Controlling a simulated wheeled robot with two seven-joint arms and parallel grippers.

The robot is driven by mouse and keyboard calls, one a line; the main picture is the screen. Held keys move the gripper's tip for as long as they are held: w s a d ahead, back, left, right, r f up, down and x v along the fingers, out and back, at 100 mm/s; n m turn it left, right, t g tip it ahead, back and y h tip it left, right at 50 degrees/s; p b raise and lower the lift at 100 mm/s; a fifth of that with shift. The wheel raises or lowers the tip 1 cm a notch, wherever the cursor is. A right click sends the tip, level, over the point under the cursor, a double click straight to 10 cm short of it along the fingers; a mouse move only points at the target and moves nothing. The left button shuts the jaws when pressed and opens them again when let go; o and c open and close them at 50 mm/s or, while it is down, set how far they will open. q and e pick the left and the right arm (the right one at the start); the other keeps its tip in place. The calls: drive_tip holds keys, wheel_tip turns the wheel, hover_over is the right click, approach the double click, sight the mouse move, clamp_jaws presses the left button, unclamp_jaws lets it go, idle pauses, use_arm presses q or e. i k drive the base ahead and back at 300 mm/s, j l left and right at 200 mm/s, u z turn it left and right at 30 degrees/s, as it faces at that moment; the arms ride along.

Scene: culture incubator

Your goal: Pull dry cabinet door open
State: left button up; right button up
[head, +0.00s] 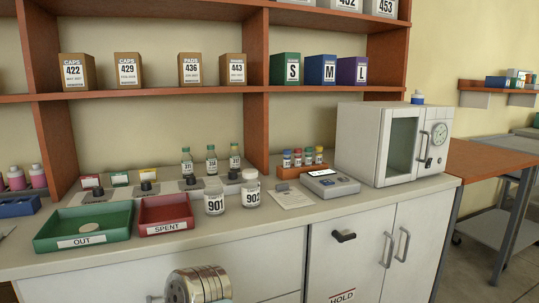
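A white box-shaped cabinet (361,137) stands at the right end of the counter and looks like the dry cabinet, though no name on it can be read. Its front has a door with a greenish glass pane (402,147). A curved upright grey handle (423,146) is at the door's right side. The door looks shut. A round dial (439,134) sits on the panel to the right of the handle.
A grey device (330,184) and a rack of small capped vials (291,170) stand left of the cabinet. Jars, a green tray (52,243) and a red tray (147,231) sit further left. White doors (376,216) with handles lie below. A ribbed metallic thing is at the bottom edge.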

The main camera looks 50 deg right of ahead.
sight(382, 181)
drive_tip(key=z, duration=2.7)
drive_tip(key=l+u, duration=0.1)
drive_tip(key=u, duration=0.55)
drive_tip(key=i+l+u, duration=0.25)
drive_tip(key=l, duration=0.2)
drive_tip(key=l+u, duration=0.55)
drive_tip(key=l, duration=0.35)
